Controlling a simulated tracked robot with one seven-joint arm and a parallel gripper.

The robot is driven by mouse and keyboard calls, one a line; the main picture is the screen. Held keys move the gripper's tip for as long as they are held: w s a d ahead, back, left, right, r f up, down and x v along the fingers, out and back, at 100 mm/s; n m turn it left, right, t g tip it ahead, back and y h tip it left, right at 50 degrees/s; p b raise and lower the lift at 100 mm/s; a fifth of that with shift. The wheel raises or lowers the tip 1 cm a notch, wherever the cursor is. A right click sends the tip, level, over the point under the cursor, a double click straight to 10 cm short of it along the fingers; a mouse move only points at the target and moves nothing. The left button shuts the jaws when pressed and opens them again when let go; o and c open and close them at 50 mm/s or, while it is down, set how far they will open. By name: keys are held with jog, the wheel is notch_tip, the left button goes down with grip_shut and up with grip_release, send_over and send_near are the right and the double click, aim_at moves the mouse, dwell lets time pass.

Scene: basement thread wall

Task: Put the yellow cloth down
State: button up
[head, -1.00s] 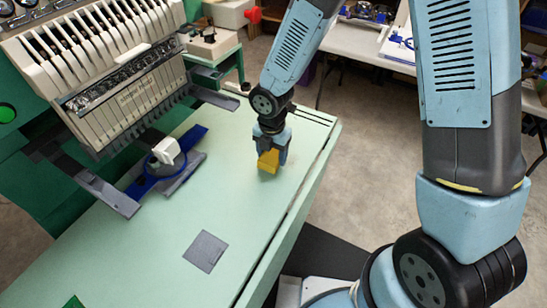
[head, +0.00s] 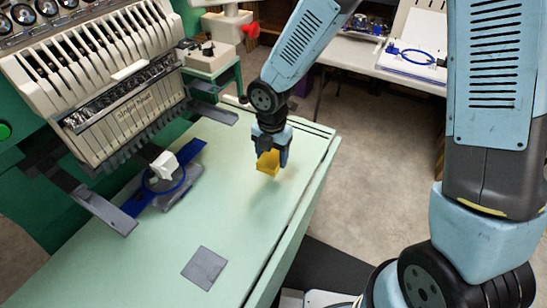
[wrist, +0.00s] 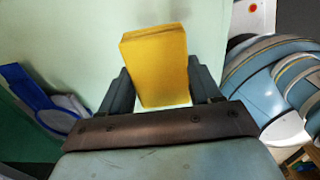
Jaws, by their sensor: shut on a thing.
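The yellow cloth (head: 267,162) looks like a folded, block-shaped piece. My gripper (head: 271,155) is shut on it near the right part of the pale green table (head: 235,215). In the wrist view the cloth (wrist: 156,62) stands between the two dark fingers of my gripper (wrist: 163,92). A shadow lies on the table below the cloth, and the cloth seems to be a little above the surface.
A grey square patch (head: 205,268) lies flat on the table's near part. A blue hoop with a white piece (head: 165,165) sits under the embroidery machine (head: 125,100) at left. The table around the cloth is clear; its right edge is close.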

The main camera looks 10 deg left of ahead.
jog(key=s+d+r, duration=0.1)
jog(key=s+r, duration=0.2)
jog(key=s, duration=0.8)
jog(key=s+d+r, duration=0.1)
jog(key=s+r, duration=0.1)
jog(key=s, duration=0.9)
send_over(230, 212)
jog(key=f, duration=0.9)
jog(key=shift+s+d+f, duration=0.1)
jog(key=shift+d+f, duration=0.05)
jog(key=shift+d, duration=0.05)
jog(key=shift+a+f, duration=0.1)
jog(key=shift+f, duration=1.6)
jog(key=shift+f, duration=0.15)
jog(key=o, duration=1.1)
